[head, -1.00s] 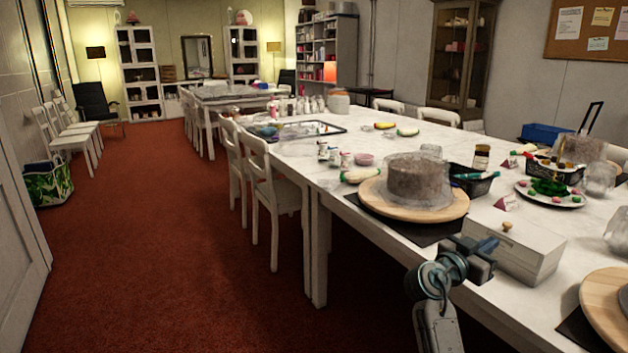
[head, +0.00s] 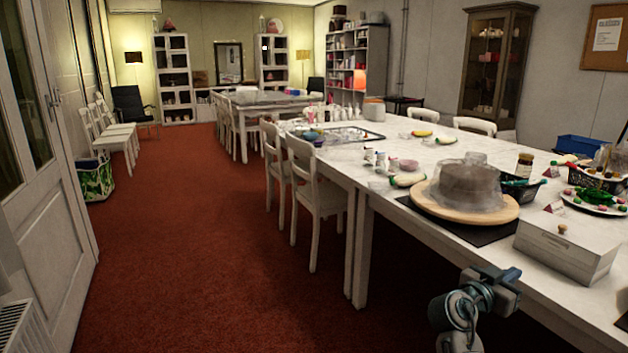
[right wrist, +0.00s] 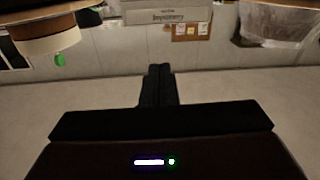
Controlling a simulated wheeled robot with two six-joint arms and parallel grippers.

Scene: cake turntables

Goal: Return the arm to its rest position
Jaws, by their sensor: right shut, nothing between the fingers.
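My right arm comes in at the bottom right of the head view. Its gripper (head: 508,279) is shut and empty, held at the near edge of the white table, in front of the white box. In the right wrist view the two black fingers (right wrist: 157,86) are together with nothing between them. My left arm and gripper are not in view.
The long white table (head: 440,232) fills the right side. On it are a white box (head: 563,253) and a covered cake (head: 467,185) on a wooden turntable (head: 440,205). White chairs (head: 318,200) line its left side. Red carpet (head: 200,270) is open at left.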

